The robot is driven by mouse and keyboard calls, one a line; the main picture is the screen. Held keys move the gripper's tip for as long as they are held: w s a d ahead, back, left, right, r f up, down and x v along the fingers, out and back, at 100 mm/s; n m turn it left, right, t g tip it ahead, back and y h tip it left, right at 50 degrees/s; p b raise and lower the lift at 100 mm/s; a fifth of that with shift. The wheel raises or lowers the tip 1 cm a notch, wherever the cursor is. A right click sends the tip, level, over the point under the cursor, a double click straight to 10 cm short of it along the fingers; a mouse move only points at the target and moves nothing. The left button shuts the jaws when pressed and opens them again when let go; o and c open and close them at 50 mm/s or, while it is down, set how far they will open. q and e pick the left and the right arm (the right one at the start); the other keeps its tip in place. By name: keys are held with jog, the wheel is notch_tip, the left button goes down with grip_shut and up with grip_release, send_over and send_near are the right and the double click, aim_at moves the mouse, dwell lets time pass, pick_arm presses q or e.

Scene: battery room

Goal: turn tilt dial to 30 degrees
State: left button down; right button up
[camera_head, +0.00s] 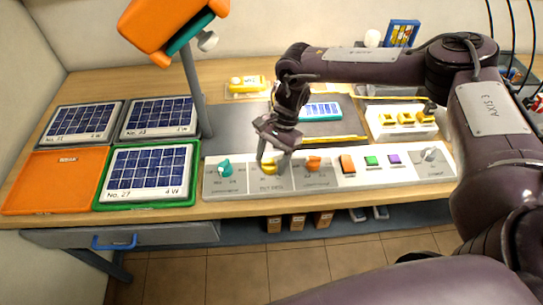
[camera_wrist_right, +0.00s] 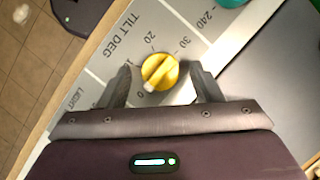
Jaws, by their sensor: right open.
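In the head view the yellow dial (camera_head: 268,167) is partly hidden by my right gripper (camera_head: 273,162). That gripper, also in the wrist view (camera_wrist_right: 162,72), is open, with one finger on each side of the dial. Contact is not clear. My left gripper is not in view.
The dial sits on a grey panel (camera_head: 235,183) between a teal knob (camera_head: 225,168) and an orange knob (camera_head: 313,163). Coloured buttons and a grey knob (camera_head: 429,154) lie to the right. Solar panels stand left; an orange lamp-like head (camera_head: 165,28) on a post rises behind.

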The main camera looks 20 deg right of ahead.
jog(key=c, duration=1)
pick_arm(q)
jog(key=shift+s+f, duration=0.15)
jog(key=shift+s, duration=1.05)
